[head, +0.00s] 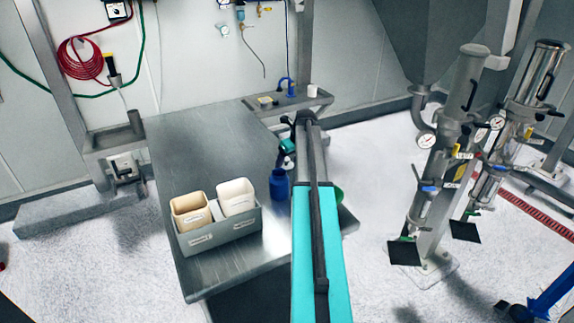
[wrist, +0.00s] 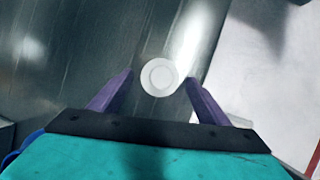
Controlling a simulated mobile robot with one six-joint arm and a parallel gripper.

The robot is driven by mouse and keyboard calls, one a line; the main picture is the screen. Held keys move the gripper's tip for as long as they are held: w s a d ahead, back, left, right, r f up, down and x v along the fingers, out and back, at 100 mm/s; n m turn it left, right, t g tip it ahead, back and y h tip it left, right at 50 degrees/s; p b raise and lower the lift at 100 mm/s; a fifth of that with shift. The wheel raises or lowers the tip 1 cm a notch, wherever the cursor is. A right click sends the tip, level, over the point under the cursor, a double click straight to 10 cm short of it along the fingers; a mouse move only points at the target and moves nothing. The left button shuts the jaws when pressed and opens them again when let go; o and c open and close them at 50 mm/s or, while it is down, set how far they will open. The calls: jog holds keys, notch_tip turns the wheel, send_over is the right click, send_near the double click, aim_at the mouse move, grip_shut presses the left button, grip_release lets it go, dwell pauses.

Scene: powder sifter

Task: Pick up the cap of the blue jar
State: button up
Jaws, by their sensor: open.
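The blue jar (head: 279,185) stands on the steel table, just left of my arm in the head view. No cap shows on it clearly. A round white cap-like disc (wrist: 159,75) with a ringed centre lies between my fingertips in the wrist view, with gaps on both sides. I cannot tell whether it lies on the table or how far below the fingers it is. A small white object (head: 288,163) behind the jar may be the same thing. My gripper (wrist: 159,82) is open with two purple fingers and holds nothing. Its fingers are hidden in the head view.
A grey bin (head: 218,235) with a tan tub (head: 191,211) and a white tub (head: 236,197) stands left of the jar on the table (head: 172,150). A green object (head: 339,195) is partly hidden right of my arm. The table's far left is clear.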

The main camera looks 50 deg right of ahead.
aim_at(287, 159)
jog(key=c, duration=1.1)
jog(key=shift+r, duration=0.1)
jog(key=shift+c, duration=0.2)
jog(key=shift+s+r+b, duration=0.1)
jog(key=shift+r+b, duration=0.75)
jog(key=shift+r, duration=0.8)
jog(key=s+b, duration=0.1)
jog(key=s, duration=0.5)
jog(key=s+a+b, duration=0.1)
jog(key=s, duration=0.5)
jog(key=s+a+b, duration=0.1)
jog(key=s+b, duration=0.1)
jog(key=s, duration=0.3)
jog(key=shift+s, duration=0.4)
jog(key=shift+w+a+r+p, duration=0.35)
jog(key=shift+r+p, duration=0.3)
jog(key=shift+p, duration=0.15)
jog(key=w+a+r+n+y+p, duration=0.2)
jog(key=w+a+r+n+p, duration=0.3)
jog(key=a+r+p, duration=0.5)
jog(key=shift+w+a+r+n+p, duration=0.35)
jog(key=shift+w+r+p, duration=0.9)
jog(key=shift+p, duration=1.9)
